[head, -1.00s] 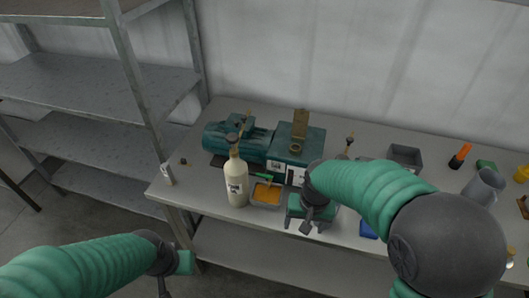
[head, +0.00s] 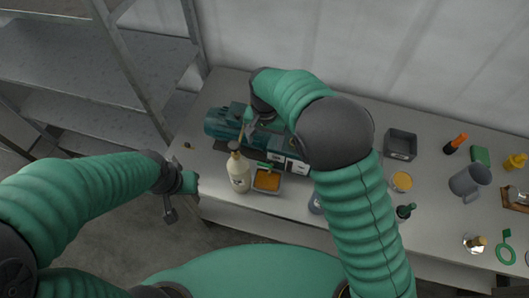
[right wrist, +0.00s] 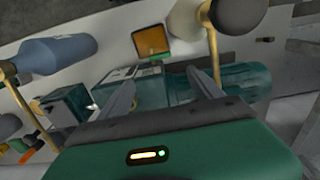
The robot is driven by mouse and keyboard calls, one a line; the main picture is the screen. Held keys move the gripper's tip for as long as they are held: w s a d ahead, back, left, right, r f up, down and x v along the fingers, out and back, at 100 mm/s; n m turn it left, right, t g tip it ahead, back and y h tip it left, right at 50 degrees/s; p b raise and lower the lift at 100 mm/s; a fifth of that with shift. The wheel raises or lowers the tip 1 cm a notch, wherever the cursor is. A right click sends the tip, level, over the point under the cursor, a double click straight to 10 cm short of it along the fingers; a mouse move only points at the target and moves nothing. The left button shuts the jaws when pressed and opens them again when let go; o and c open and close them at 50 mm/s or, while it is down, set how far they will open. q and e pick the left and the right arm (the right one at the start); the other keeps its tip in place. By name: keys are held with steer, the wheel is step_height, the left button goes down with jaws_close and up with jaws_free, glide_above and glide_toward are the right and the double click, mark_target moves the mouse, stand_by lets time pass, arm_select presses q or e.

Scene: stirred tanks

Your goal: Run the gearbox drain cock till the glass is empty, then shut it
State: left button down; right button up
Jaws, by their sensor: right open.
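The teal gearbox unit with its ribbed motor (head: 223,122) stands at the left of the bench. My right arm hides much of it in the head view. A shallow tray (head: 267,190) with amber liquid stands in front of it; it also shows in the right wrist view (right wrist: 151,57). A small green part (right wrist: 157,63) is at the tray's edge; its setting is unclear. The gauge glass cannot be made out. My right gripper (head: 250,126) is open and empty above the unit; its fingers (right wrist: 162,88) show apart. My left gripper (head: 172,205) hangs off the bench's left end, its jaws unclear.
A cream bottle (head: 238,175) stands left of the tray, and a blue-grey bottle (head: 316,203) to its right. A grey bin (head: 401,145), a yellow-topped tin (head: 401,182) and a grey jug (head: 468,181) stand farther right. A metal shelf (head: 130,75) is at left.

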mark_target(264, 164)
steer(key=f+p, duration=0.1)
steer(key=f, duration=0.3)
steer(key=f+p, duration=0.1)
steer(key=f, duration=0.4)
steer(key=f+p, duration=0.1)
steer(key=f, duration=0.4)
steer(key=shift+w+a, duration=0.2)
steer(key=shift+w, duration=0.05)
steer(key=shift+s, duration=0.4)
steer(key=shift+s+d, duration=0.15)
steer(key=shift+d, duration=0.05)
steer(key=shift+w+f, duration=0.2)
steer(key=shift+w, duration=0.15)
steer(key=c, duration=0.7)
steer(key=shift+a+r, duration=0.1)
steer(key=c, duration=0.7)
steer(key=shift+f+b, duration=0.25)
steer(key=shift+b, duration=0.25)
steer(key=shift+r, duration=0.3)
steer(key=o, duration=1.1)
steer(key=shift+o, duration=1.4)
arm_select(q)
steer(key=v, duration=0.3)
steer(key=shift+a, duration=0.1)
arm_select(e)
steer(key=shift+s, duration=0.15)
